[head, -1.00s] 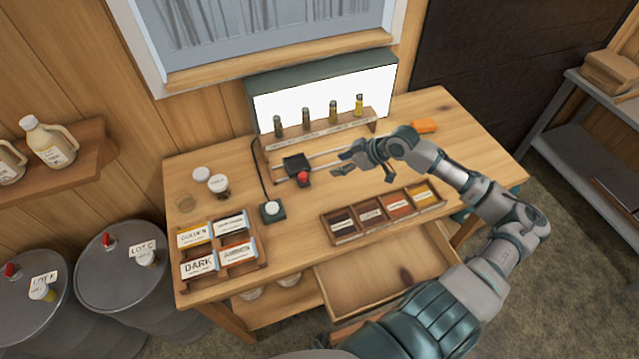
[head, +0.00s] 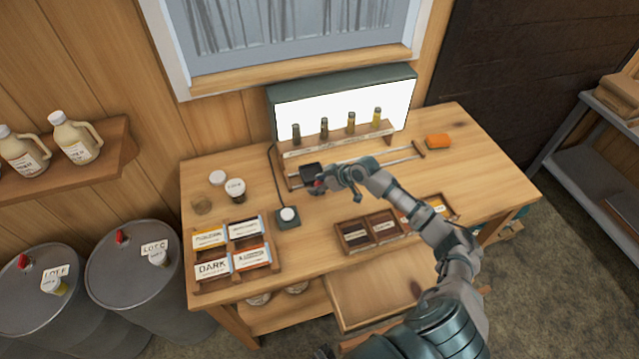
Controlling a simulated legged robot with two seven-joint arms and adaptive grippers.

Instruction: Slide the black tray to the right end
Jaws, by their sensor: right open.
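The small black tray (head: 309,170) sits at the left end of a pair of thin metal rails (head: 395,156) on the wooden bench. A red knob (head: 319,184) is at the tray's front side and is partly hidden by my right gripper. My right gripper (head: 326,186) is open and is at the knob, just in front of the tray. I cannot tell whether its fingers touch the knob. My left gripper is not in view.
A rack with several sample bottles (head: 350,123) stands behind the rails, before a lit panel (head: 345,100). Label boxes (head: 232,262) and a compartment tray (head: 352,240) sit in front. The rails' right stretch is clear.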

